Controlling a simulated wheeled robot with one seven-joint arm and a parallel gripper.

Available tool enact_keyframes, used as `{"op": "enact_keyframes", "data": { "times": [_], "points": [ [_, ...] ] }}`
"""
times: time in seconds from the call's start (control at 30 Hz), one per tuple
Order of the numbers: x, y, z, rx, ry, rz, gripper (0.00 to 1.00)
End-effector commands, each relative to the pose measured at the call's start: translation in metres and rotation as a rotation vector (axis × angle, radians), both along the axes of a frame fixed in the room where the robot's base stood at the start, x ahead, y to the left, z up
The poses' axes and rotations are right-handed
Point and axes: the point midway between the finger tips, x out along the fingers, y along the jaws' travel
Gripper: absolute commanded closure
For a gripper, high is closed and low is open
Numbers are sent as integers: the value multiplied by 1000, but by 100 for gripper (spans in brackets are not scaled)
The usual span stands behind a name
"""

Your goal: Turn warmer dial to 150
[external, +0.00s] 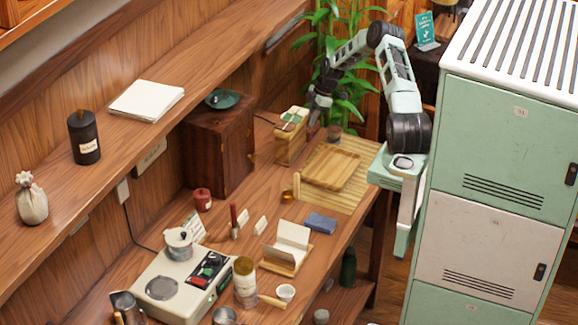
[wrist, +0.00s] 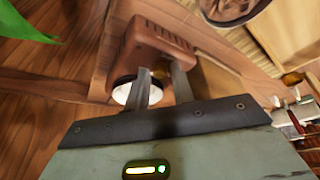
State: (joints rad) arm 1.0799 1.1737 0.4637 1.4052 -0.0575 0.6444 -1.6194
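The warmer (external: 160,283) is a cream box at the lower left of the bench in the external view. Its black control panel (external: 210,266) faces right, with a small round dial and red and green parts; the dial's setting is too small to read. A small grey lidded pot (external: 178,243) stands at its back. My gripper (external: 311,130) is far from the warmer, at the back of the bench beside a light wooden box. In the wrist view its two grey fingers (wrist: 162,88) stand apart with nothing held between them. The warmer cannot be made out for certain there.
A glass jar (external: 245,282), a white cup (external: 286,292) and a white folded card stand (external: 288,245) stand right of the warmer. A bamboo tray (external: 331,166), a blue cloth (external: 320,223) and a dark wooden cabinet (external: 217,148) lie farther back. A green locker (external: 505,145) borders the right.

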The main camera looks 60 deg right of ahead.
Motion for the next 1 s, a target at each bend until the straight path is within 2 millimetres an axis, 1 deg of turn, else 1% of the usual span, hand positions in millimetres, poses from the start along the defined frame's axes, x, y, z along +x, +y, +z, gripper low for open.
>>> {"op": "enact_keyframes", "data": {
  "times": [0.07,0.1,0.17,0.2,0.4,0.57,0.77,1.0],
  "points": [
    [0,0,0,0,0,0,76],
    [0,0,0,0,0,0,81],
    [0,0,0,0,0,0,98],
    [0,0,0,0,0,0,100],
    [0,0,0,0,0,-6,100],
    [0,0,-1,0,0,-49,100],
    [-1,1,-2,-2,-1,-163,100],
    [-2,3,-2,-2,-1,-335,100]
  ]
}}
